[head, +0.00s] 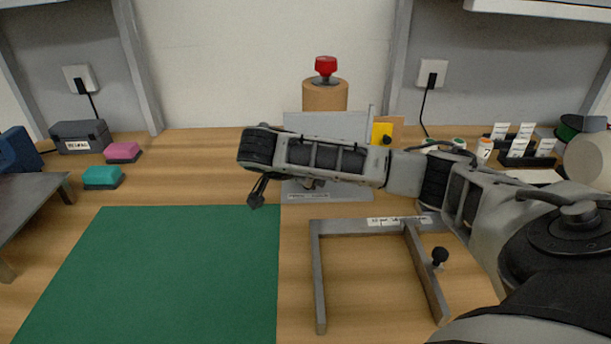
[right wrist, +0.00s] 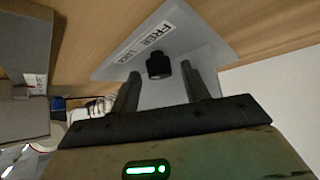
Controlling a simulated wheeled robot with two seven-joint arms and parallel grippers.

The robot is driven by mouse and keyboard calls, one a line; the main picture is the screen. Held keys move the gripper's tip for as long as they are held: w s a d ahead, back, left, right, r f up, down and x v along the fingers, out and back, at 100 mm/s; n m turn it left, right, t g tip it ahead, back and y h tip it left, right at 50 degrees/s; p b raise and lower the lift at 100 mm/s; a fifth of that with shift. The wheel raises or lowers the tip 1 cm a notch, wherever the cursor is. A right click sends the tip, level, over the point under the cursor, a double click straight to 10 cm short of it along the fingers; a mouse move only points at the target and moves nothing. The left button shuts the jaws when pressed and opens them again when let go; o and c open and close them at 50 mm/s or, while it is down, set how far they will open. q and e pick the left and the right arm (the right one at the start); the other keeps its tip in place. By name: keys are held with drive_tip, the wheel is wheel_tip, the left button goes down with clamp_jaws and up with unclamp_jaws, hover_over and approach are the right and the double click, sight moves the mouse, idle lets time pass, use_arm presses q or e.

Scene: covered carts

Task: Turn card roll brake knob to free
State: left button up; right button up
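The card roll (head: 325,95) is a tan cylinder with a red knob (head: 326,68) on top, standing behind a grey upright plate (head: 345,124). In the right wrist view a grey plate (right wrist: 205,40) carries a white label (right wrist: 145,42) reading FREE and LOCK, with a black knob (right wrist: 158,66) beside it. My right gripper (right wrist: 161,72) is open, with one finger on each side of this knob; contact cannot be told. In the head view my right arm crosses in front of the plate and hides the knob and most of the gripper. My left gripper is not in view.
A grey metal frame (head: 319,280) with a small black knob (head: 439,256) lies in front of the plate. A green mat (head: 160,270) is clear at left. Pink (head: 122,152) and teal (head: 103,177) blocks and a grey box (head: 80,136) stand at left; labelled card holders (head: 520,148) at right.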

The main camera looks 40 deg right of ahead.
drive_tip(key=c, duration=0.8)
